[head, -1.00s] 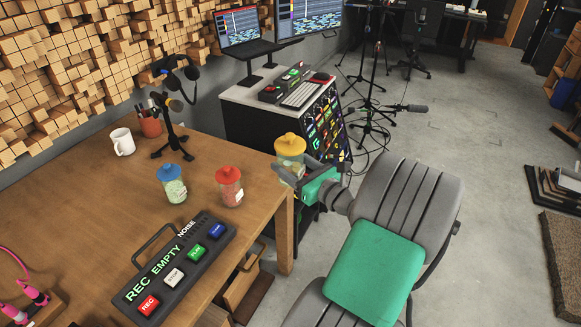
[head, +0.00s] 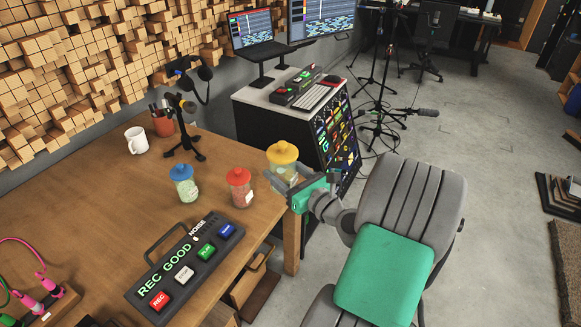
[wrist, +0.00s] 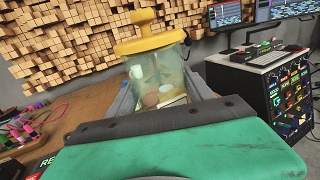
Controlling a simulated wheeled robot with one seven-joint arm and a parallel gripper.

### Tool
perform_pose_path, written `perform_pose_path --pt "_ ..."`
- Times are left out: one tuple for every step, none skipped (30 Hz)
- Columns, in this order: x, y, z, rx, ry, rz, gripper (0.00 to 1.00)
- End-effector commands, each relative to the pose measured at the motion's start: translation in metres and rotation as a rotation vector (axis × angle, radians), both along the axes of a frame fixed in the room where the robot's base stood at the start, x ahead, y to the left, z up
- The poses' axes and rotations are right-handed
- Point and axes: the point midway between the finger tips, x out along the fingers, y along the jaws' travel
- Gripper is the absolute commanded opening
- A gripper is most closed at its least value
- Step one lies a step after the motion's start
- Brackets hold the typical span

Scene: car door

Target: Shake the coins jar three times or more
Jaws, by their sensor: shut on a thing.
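The coins jar with a yellow lid (head: 283,154) is clear glass. It is upright at the table's right corner in the head view. My gripper (head: 284,184) is shut on its body from the right. In the wrist view the jar (wrist: 158,72) stands between my fingers, with brownish, coin-like discs and a pale label low in it. I cannot tell whether its base touches the table. A blue-lidded jar (head: 186,188) and a red-lidded jar (head: 240,190) stand on the table to its left. The recorder box (head: 185,265) shows "REC GOOD" in green.
The wooden table (head: 120,215) also bears a white mug (head: 137,141), a pen cup (head: 162,124) and a microphone on a stand (head: 187,130). A desk with monitors (head: 290,95) stands behind. Pink plugs (head: 40,295) lie at the front left.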

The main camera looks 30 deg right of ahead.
Motion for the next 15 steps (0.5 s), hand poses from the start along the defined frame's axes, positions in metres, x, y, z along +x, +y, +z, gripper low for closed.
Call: perform_pose_path --pt "0.0 0.0 0.002 -0.001 -0.004 0.0 0.0" --pt "0.0 0.0 0.002 -0.001 -0.004 0.0 0.0" --pt "0.001 0.001 0.002 -0.001 -0.004 0.001 0.0" --pt "0.002 0.003 0.003 0.0 -0.004 0.002 0.0" --pt "0.003 0.007 0.004 0.001 -0.004 0.004 0.0" --pt "0.006 0.013 0.006 0.001 -0.004 0.005 0.0" --pt "0.009 0.02 0.007 0.002 -0.004 0.007 0.0" --pt "0.012 0.027 0.007 0.002 -0.003 0.008 0.0" --pt "0.016 0.037 0.007 0.002 -0.003 0.01 0.0" --pt "0.019 0.044 0.007 0.003 -0.003 0.009 0.0" --pt "0.022 0.051 0.007 0.002 -0.002 0.009 0.0" --pt "0.027 0.061 0.007 0.0 -0.003 0.01 0.0" --pt "0.03 0.068 0.007 0.001 -0.003 0.01 0.0" --pt "0.033 0.075 0.006 0.001 -0.002 0.009 0.0" --pt "0.036 0.083 0.006 0.001 -0.003 0.009 0.0"
